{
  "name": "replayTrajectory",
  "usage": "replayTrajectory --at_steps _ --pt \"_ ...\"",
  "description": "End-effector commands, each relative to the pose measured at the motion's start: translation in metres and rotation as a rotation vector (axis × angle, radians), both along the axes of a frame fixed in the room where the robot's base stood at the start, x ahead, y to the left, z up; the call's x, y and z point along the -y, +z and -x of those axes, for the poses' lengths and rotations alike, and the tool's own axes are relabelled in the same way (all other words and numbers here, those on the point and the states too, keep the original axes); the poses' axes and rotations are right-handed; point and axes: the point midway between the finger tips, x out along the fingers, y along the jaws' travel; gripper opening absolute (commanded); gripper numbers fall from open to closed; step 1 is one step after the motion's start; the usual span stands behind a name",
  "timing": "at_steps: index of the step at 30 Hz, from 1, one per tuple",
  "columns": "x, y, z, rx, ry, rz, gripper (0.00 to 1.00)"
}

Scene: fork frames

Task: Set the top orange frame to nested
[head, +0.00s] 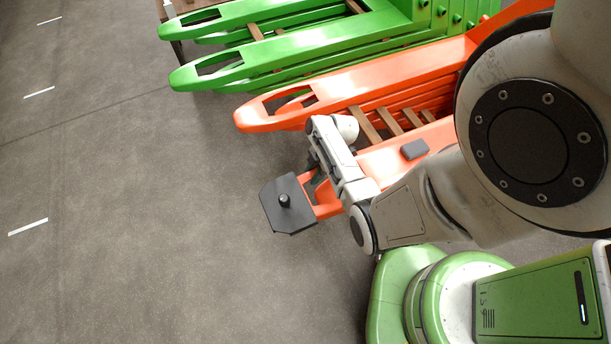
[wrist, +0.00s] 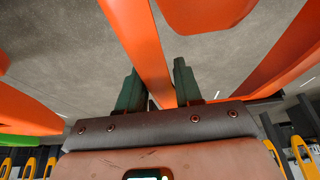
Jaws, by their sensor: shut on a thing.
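The top orange frame (head: 350,82) is a fork frame with two long prongs, lying over other orange pieces. Its far prong has a cut-out near the tip. Its near prong (head: 385,160) runs under my arm, and my arm hides part of it. My gripper (head: 318,178) is at the tip end of this near prong, shut on a narrow orange bar. In the wrist view the orange bar (wrist: 147,45) passes between the two dark green fingers of my gripper (wrist: 158,85). How the top frame sits on the one below is hard to tell.
Brown slats (head: 388,120) lie between the orange prongs. A dark angular plate (head: 287,215) with a knob is beside my gripper. Green fork frames (head: 290,50) are stacked behind. A small grey block (head: 415,149) sits on the near prong. Grey floor (head: 130,200) at left is clear.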

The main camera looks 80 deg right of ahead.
Motion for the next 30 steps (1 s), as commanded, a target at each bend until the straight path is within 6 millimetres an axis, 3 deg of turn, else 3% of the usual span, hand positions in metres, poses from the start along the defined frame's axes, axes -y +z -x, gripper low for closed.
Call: replayTrajectory --at_steps 11,12,18,26,30 --pt "0.0 -0.003 0.005 -0.007 -0.003 -0.002 0.0" --pt "0.0 -0.004 0.005 -0.007 -0.003 -0.002 0.37" --pt "0.0 -0.002 0.003 -0.003 -0.001 -0.001 0.55" --pt "0.001 0.001 0.002 -0.001 -0.001 0.0 0.55" --pt "0.005 0.014 0.006 0.0 -0.001 0.002 0.55"
